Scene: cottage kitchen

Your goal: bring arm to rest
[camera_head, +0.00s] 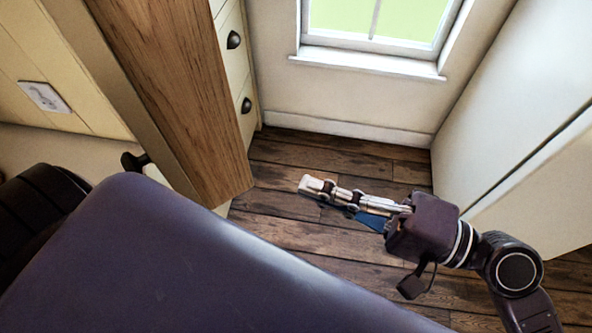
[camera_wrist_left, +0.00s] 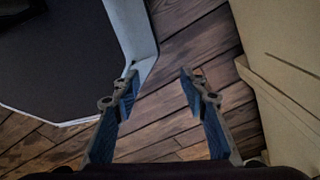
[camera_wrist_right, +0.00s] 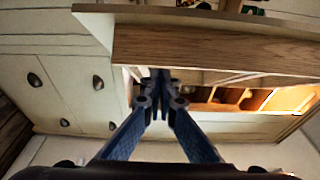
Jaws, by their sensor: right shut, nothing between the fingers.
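My right gripper (camera_head: 312,186) reaches in from the right in the head view, over the wooden floor, with its fingers together and empty. Its closed fingertips also show in the right wrist view (camera_wrist_right: 160,82), in front of the wooden worktop edge. My left gripper (camera_wrist_left: 160,82) shows in the left wrist view with its two fingers well apart and nothing between them. It points down at the floor planks. In the head view its fingers are not visible.
A wooden worktop (camera_head: 175,85) and cream drawers (camera_head: 232,65) with dark handles stand left of my right gripper. A pale cabinet (camera_head: 515,110) stands to the right. A window (camera_head: 380,25) is ahead. The plank floor (camera_head: 285,225) between is clear. Lit wooden compartments (camera_wrist_right: 240,97) show below the worktop.

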